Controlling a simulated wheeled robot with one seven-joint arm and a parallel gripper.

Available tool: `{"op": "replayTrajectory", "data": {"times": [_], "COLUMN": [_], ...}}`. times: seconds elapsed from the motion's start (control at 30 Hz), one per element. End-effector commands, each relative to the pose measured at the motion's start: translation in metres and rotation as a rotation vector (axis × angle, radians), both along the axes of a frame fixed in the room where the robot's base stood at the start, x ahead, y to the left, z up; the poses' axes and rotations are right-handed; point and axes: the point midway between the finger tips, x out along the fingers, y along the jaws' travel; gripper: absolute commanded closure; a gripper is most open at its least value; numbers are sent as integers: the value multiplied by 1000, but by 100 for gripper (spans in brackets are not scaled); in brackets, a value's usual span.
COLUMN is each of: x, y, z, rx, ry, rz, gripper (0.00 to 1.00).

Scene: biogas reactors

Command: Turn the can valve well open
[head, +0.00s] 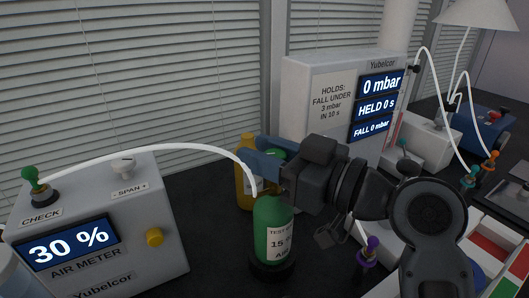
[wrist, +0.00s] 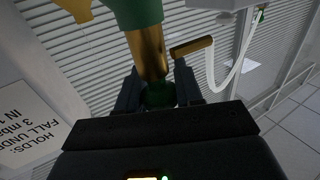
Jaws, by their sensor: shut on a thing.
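The green can (head: 272,228) stands upright in a dark holder on the bench, its label partly readable as 15 and AIR. My gripper (head: 264,162) reaches in from the right at the can's top and largely hides the valve there. In the wrist view the can (wrist: 138,12) appears at the top, with the valve's brass body (wrist: 147,52) below it and a brass side outlet (wrist: 192,46). My gripper (wrist: 157,88) is shut on the green valve knob (wrist: 159,97), between its two fingers. How far the valve is turned cannot be told.
A white hose (head: 190,147) arches from the air meter (head: 105,225), reading 30 %, to the can's top. A yellow can (head: 243,185) stands close behind. The holding-test box (head: 325,85) reads 0 mbar, HELD 0 s. A purple plug (head: 370,246) stands right of the can.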

Motion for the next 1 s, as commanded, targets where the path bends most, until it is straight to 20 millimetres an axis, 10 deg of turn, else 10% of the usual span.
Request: {"op": "replayTrajectory", "data": {"times": [0.27,0.57,1.0], "x": [0,-1,-33], "y": [0,-3,-58], "z": [-1,-1,-2], "rx": [0,0,-1], "ry": [1,1,2], "rz": [0,-2,-3], "gripper": [40,40,40]}}
